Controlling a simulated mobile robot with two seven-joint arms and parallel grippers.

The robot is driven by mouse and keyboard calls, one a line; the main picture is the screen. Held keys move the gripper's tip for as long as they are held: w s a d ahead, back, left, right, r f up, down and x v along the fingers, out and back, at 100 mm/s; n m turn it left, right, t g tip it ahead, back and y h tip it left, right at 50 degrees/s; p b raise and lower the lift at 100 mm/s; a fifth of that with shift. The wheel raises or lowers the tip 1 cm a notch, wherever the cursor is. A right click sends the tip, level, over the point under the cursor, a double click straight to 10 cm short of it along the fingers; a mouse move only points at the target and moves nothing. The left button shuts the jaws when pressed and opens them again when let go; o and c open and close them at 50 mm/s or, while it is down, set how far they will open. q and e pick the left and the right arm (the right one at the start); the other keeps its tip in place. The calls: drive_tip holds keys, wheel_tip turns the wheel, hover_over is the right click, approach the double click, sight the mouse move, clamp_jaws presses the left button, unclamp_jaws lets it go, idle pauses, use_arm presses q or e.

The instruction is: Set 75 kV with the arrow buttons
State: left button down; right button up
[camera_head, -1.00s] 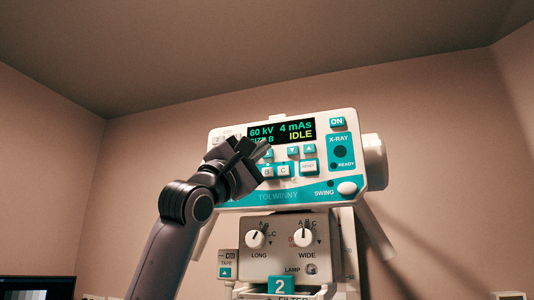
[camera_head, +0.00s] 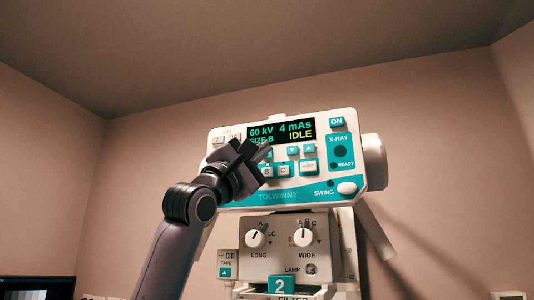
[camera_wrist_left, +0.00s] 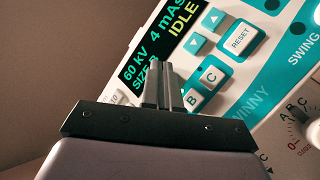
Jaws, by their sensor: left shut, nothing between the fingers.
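The control panel (camera_head: 225,197) of the x-ray unit has a dark display (camera_head: 282,130) reading 60 kV, 4 mAs, SIZE B and IDLE. Right of my gripper, a down arrow button (camera_head: 293,151) and an up arrow button (camera_head: 308,149) show under the mAs side; they also show in the left wrist view (camera_wrist_left: 197,43). My left gripper (camera_head: 266,147) is shut and empty, its fingertips in front of the panel just under the kV reading. It hides the kV arrow buttons, and I cannot tell if it touches one. My right gripper is not in view.
B and C size buttons (camera_head: 283,170) and a reset button (camera_head: 308,166) sit below the arrows. The X-RAY button (camera_head: 340,152) and ON button (camera_head: 337,122) are at the right. Below are the LONG and WIDE knobs (camera_head: 303,237).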

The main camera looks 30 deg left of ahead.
use_arm(q)
drive_tip(key=shift+w+a, duration=0.15)
drive_tip(key=shift+w, duration=0.2)
idle(0.7)
drive_tip(key=shift+s+y, duration=0.1)
drive_tip(key=shift+y, duration=0.2)
drive_tip(key=shift+s+d+b, duration=0.2)
drive_tip(key=shift+s+b, duration=0.35)
drive_tip(key=shift+s, duration=0.15)
drive_tip(key=shift+s, duration=0.1)
drive_tip(key=s+b, duration=0.1)
drive_tip(key=s, duration=0.1)
drive_tip(key=s+d+b, duration=0.1)
drive_tip(key=s, duration=0.1)
drive_tip(key=shift+s+d+b, duration=0.1)
drive_tip(key=shift+s+b, duration=0.2)
drive_tip(key=shift+s, duration=0.05)
idle(2.3)
